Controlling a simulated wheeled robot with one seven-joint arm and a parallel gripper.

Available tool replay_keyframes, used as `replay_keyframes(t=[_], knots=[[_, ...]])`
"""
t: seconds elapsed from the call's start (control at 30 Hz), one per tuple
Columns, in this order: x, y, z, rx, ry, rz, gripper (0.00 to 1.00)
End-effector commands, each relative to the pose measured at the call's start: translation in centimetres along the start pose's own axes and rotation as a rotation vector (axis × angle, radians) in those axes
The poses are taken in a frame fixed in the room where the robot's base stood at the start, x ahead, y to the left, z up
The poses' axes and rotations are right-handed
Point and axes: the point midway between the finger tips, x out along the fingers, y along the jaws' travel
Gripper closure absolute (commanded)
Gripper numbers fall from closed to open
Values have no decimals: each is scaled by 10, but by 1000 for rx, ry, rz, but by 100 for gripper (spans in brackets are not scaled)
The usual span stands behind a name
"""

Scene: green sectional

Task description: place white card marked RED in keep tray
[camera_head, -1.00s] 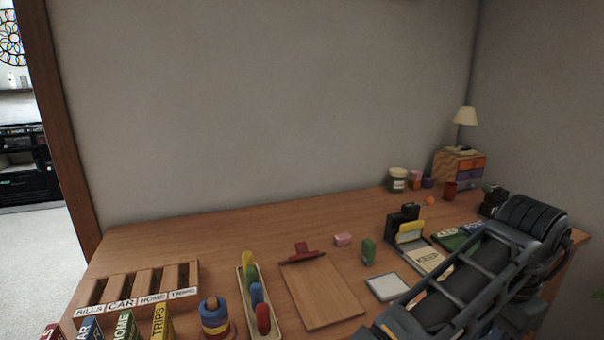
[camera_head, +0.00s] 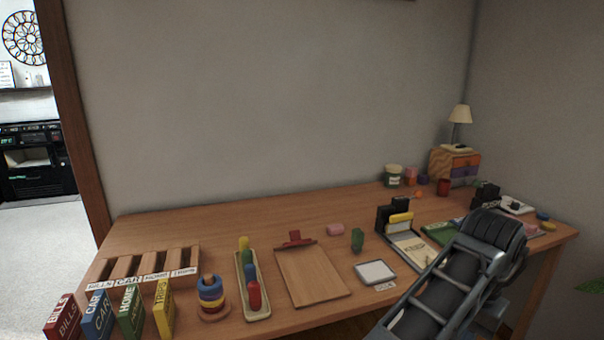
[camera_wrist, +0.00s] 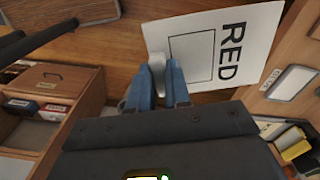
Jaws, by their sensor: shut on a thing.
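The white card (camera_wrist: 248,43) is marked RED in large black letters, with an empty printed square beside the word. It shows in the wrist view. My gripper (camera_wrist: 165,74) has its blue fingers closed at the card's near edge and is shut on the card. The keep tray (camera_head: 423,262), lettered KEEP, lies on the right part of the desk in the head view, partly behind my arm. My gripper and the card do not show in the head view. I cannot tell their height above the surface.
In the head view, a black holder with a yellow piece (camera_head: 400,219) stands at the tray's back. A white pad (camera_head: 375,271), green block (camera_head: 357,240) and clipboard (camera_head: 311,278) lie left of it. The wrist view shows wooden compartments (camera_wrist: 45,85) at left.

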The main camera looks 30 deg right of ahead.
Motion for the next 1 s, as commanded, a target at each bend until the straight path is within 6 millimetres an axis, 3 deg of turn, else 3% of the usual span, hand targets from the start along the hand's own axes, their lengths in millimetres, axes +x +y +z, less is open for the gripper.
replay_keyframes(t=[0.27, 0.37, 0.53, 0.7, 0.8, 1.0], knots=[[41, -62, 36, -407, -2, 3, 100], [66, -91, 64, -624, -4, 4, 100], [114, -134, 126, -1017, -4, 4, 100], [153, -155, 182, -1308, -2, 3, 100], [168, -159, 204, -1415, -1, 3, 100], [178, -164, 221, -1501, 2, 1, 100]])
